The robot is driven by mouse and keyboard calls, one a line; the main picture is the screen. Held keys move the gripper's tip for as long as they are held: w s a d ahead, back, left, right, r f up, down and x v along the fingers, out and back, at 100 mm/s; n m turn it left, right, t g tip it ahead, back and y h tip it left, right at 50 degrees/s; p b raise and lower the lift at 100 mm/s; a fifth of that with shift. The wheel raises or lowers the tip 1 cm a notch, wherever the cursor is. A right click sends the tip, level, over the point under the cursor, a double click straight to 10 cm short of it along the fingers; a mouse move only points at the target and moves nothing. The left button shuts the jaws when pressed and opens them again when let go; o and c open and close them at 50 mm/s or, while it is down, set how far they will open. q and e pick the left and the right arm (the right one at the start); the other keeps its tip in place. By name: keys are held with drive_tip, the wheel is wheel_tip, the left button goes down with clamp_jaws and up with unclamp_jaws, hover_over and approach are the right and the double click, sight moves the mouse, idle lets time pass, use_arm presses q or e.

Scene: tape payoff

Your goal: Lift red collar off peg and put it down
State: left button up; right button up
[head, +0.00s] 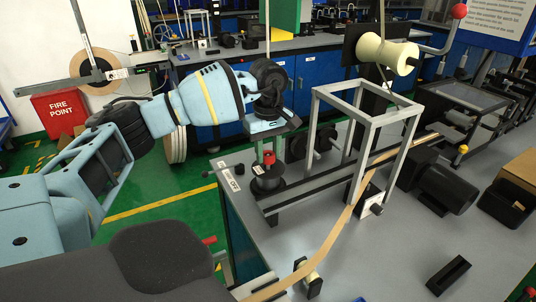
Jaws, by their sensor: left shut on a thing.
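The red collar (269,157) shows small at the left end of the bench, just above a dark round spool or base (267,178). My left gripper (268,150) reaches down from above and is shut on the red collar. Its fingers are small and partly hidden under the hand. The peg is hard to make out, and I cannot tell whether the collar is still around it. My right gripper is not in view.
A grey metal frame (358,120) stands right of the collar. A tan tape (335,232) runs along the bench past rollers. A cream spool (388,53) is above it. A black motor (445,188) stands at right. The front bench top (385,250) is largely clear.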

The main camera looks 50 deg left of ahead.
use_arm(q)
wheel_tip(320, 180, up, 8)
idle(0.6)
